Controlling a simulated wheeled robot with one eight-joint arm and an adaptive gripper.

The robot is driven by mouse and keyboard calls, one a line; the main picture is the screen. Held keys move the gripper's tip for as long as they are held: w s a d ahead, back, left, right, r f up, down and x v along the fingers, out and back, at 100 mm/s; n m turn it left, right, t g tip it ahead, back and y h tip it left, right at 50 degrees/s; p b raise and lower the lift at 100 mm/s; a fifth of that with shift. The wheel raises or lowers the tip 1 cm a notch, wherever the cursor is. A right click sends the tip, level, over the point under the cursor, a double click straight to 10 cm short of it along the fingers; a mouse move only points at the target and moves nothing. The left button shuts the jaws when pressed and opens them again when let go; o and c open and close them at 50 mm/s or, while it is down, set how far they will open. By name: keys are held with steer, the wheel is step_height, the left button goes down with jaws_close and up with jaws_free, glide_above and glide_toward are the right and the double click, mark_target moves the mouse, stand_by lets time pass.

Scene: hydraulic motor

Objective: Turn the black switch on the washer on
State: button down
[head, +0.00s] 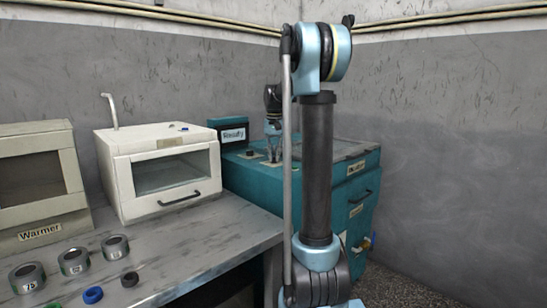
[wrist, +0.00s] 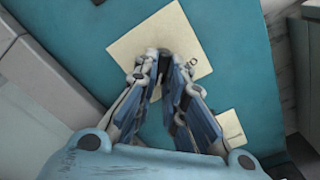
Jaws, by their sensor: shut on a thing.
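The washer is the teal cabinet (head: 242,183) behind the bench, with a dark handle on its front. In the wrist view its teal top (wrist: 110,25) carries a cream square plate (wrist: 185,25). My gripper (head: 272,152) points down at the washer's top. In the wrist view my gripper (wrist: 163,62) has its fingertips close together over the middle of the cream plate, shut on the black switch. The switch is mostly hidden between the fingertips, so its turned position cannot be told.
A teal box with a "Ready" sign (head: 232,135) stands on the washer's back left. A cream oven-like box (head: 160,170) and a warmer (head: 40,190) stand on the grey bench (head: 210,240). Several metal rings lie in front. A smaller cream plate (wrist: 229,126) is beside the gripper.

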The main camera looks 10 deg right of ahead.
steer(key=c, duration=1.7)
jaws_free()
steer(key=shift+o, duration=0.2)
step_height(320, 180, up, 12)
